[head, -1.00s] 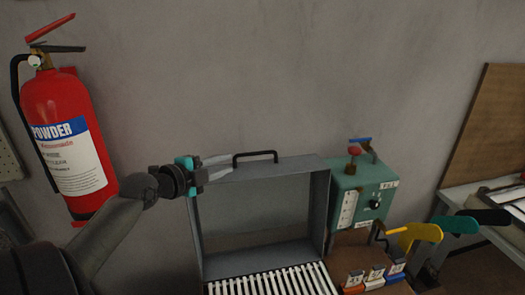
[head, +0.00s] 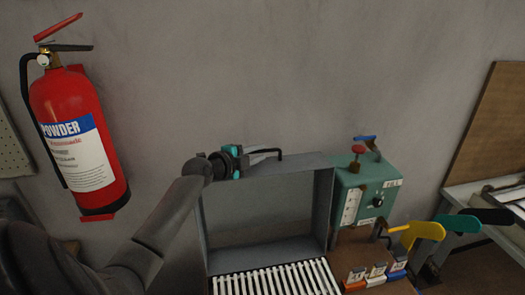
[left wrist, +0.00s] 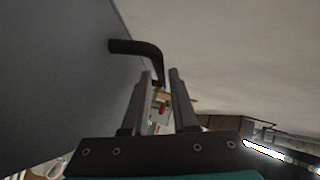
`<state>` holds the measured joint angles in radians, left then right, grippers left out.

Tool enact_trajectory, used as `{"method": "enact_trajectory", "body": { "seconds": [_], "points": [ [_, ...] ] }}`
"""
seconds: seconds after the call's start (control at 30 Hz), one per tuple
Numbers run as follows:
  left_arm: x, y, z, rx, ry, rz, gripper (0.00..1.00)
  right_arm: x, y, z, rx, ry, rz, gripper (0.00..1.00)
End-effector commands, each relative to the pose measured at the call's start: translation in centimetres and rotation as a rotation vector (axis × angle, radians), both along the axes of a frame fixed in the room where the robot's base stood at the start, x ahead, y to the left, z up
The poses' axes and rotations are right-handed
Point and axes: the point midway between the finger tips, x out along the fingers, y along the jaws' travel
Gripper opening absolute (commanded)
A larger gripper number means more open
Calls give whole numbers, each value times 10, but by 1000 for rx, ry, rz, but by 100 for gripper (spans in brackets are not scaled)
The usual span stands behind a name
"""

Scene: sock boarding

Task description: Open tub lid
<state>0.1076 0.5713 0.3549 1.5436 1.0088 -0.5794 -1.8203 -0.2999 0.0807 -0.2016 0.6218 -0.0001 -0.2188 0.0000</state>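The grey lid (head: 312,218) stands upright behind a white slatted rack (head: 272,280), like a shallow box with its hollow side facing me. A black bar handle (head: 280,152) is on its top edge; it also shows in the left wrist view (left wrist: 138,47). My left gripper (head: 272,154) is at the handle, over the lid's top edge. In the left wrist view its fingers (left wrist: 163,74) are apart, with the handle's bent end between or just beyond their tips. A gap shows beside the bar; I cannot tell whether they touch it. My right gripper is not in view.
A green control box (head: 364,195) with a red knob stands right of the lid. Yellow, green and black sock-shaped boards (head: 418,232) are farther right. A red fire extinguisher (head: 78,140) hangs on the wall at left. The wall behind the lid is bare.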

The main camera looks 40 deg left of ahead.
Motion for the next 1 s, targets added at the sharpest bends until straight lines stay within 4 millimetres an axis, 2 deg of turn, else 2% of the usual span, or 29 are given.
{"method": "enact_trajectory", "body": {
  "seconds": [0.1, 0.3, 0.67, 0.9, 1.0],
  "points": [
    [12, 1, -2, -3, -2, 1, 27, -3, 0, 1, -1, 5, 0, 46],
    [24, 1, -6, -2, 0, 0, 27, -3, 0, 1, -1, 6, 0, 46],
    [27, 1, -6, 0, 0, 0, 27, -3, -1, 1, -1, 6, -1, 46],
    [26, 1, -7, 0, 0, 0, 1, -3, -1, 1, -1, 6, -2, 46],
    [26, 1, -7, 0, 0, 0, 0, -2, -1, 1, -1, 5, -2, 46]
  ]
}}
